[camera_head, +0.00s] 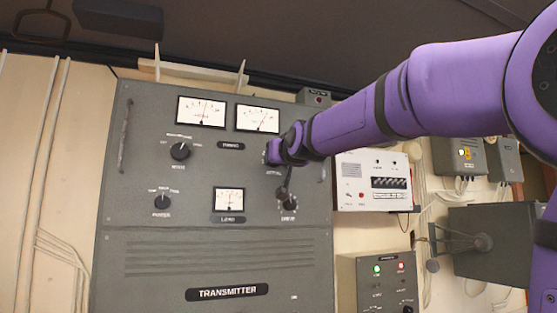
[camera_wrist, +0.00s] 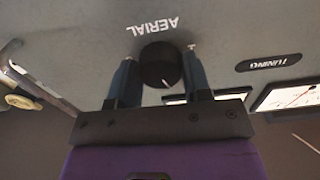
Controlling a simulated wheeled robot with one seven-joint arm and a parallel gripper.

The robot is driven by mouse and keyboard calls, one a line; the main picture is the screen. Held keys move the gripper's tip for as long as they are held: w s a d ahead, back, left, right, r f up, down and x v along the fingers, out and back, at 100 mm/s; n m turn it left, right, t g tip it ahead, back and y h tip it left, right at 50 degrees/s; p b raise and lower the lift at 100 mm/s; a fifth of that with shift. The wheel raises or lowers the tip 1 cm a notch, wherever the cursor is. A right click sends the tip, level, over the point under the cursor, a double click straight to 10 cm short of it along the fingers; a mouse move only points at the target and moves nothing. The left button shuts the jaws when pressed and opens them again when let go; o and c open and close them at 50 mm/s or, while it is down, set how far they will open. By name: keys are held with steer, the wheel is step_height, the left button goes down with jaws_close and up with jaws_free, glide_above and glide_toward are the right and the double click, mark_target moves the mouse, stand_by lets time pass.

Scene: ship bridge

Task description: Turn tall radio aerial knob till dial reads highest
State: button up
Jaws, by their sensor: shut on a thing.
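The tall grey radio cabinet, labelled TRANSMITTER (camera_head: 215,238), stands in front of me. My gripper (camera_head: 270,154) reaches its upper right face and hides the aerial knob in the head view. In the wrist view, the black round aerial knob (camera_wrist: 160,66) sits below the AERIAL label, which appears upside down. My gripper (camera_wrist: 160,58) has one finger on each side of the knob and is shut on it. Two dials sit at the cabinet's top: the left dial (camera_head: 201,110) has its needle near the middle, and the right dial (camera_head: 257,118) has its needle leaning right.
A smaller LOAD dial (camera_head: 229,199) sits lower on the cabinet. Other knobs are at left (camera_head: 180,151), lower left (camera_head: 162,202) and below my gripper (camera_head: 288,203). A white box (camera_head: 372,180) and a grey box (camera_head: 376,280) stand to the right.

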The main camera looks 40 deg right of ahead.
steer(key=shift+m, duration=3.6)
steer(key=o, duration=0.9)
steer(key=v, duration=1.1)
steer(key=shift+w, duration=0.1)
